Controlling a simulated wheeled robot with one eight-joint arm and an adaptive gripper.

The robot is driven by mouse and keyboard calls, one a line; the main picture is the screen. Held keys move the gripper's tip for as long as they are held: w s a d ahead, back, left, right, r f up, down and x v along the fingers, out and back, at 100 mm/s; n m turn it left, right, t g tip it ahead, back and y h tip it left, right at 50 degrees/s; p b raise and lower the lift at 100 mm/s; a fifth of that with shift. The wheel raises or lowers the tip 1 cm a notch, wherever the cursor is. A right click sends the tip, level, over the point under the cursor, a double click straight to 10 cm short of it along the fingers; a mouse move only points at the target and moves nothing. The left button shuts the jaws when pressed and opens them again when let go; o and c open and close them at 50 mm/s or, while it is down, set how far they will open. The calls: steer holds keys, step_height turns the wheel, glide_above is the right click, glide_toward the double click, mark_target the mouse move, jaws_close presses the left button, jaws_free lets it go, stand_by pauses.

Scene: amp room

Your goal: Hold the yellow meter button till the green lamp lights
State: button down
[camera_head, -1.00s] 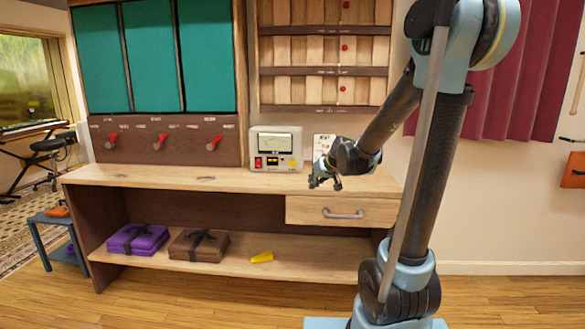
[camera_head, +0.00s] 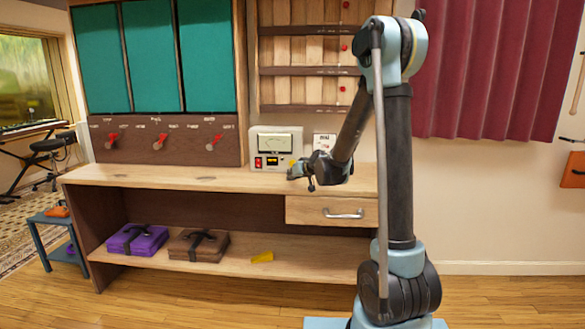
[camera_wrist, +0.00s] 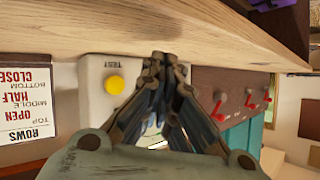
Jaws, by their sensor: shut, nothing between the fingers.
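The white meter (camera_head: 276,147) stands upright at the back of the bench, with a dial on top and a red switch (camera_head: 259,162) at lower left. Its yellow button (camera_wrist: 115,85) shows clearly in the wrist view, beside an upside-down TEST label. In the head view the button is mostly hidden near my fingertips. My gripper (camera_head: 297,173) is shut and empty in front of the meter's lower right. In the wrist view my fingertips (camera_wrist: 163,62) lie right of the button, not over it. Contact with the meter cannot be told. No lit green lamp is visible.
A printed card (camera_wrist: 27,100) stands beside the meter. Red levers (camera_head: 159,142) line the panel to the left. The wooden bench top (camera_head: 190,176) is clear left of my gripper. A purple case (camera_head: 138,239), a brown case and a yellow object lie on the lower shelf.

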steer(key=shift+w, duration=0.15)
steer(key=shift+w+d, duration=0.2)
steer(key=shift+w, duration=4.05)
steer(key=shift+w, duration=0.15)
steer(key=shift+w, duration=0.25)
steer(key=shift+w+r, duration=0.1)
steer(key=shift+w, duration=0.45)
stand_by(1.7)
steer(key=shift+s, duration=1)
